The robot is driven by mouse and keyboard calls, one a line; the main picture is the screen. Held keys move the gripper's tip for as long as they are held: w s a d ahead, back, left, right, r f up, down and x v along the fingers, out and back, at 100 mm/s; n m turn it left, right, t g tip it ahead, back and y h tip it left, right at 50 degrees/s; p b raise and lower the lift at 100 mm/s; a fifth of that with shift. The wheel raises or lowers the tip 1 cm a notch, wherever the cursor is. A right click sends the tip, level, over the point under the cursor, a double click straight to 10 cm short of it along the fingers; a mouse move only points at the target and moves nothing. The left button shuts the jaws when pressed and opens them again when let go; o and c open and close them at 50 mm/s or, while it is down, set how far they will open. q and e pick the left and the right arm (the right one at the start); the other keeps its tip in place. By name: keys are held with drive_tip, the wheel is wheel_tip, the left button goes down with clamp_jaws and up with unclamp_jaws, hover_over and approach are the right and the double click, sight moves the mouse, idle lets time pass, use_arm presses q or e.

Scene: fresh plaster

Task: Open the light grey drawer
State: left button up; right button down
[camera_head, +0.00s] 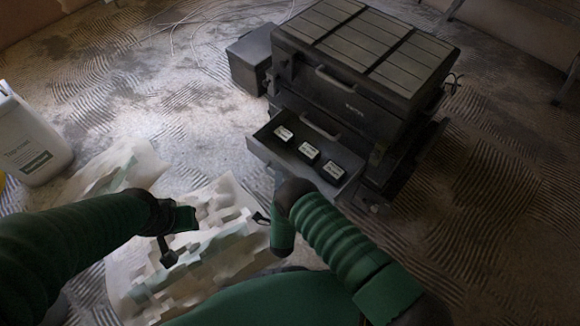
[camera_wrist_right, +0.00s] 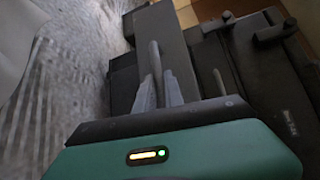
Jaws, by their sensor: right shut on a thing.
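The light grey drawer (camera_head: 264,145) is pulled out at the low front of a dark tool chest. Three small labelled boxes, among them the middle box (camera_head: 308,151), lie in it. My right gripper (camera_head: 277,180) is at the drawer's front, its fingertips partly hidden in the head view. In the right wrist view my right gripper (camera_wrist_right: 160,92) is shut on the drawer's bar handle (camera_wrist_right: 154,58). My left gripper (camera_head: 174,240) is over the pale crumpled sheet, away from the chest; its finger opening is unclear.
The dark chest (camera_head: 350,100) has a closed drawer above with its own handle (camera_head: 321,127). A dark box (camera_head: 250,62) stands beside it. A white canister (camera_head: 30,140) stands at the left. A crumpled pale sheet (camera_head: 225,200) lies in front.

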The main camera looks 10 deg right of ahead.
use_arm(q)
drive_tip(key=shift+a+r, duration=0.1)
drive_tip(key=shift+r, duration=0.15)
use_arm(e)
drive_tip(key=shift+s+a+f, duration=0.2)
drive_tip(key=shift+s+a, duration=1.25)
drive_tip(key=shift+a, duration=0.2)
drive_tip(key=c, duration=1.7)
unclamp_jaws()
drive_tip(key=shift+w+r, duration=0.1)
use_arm(q)
drive_tip(key=shift+f, duration=0.1)
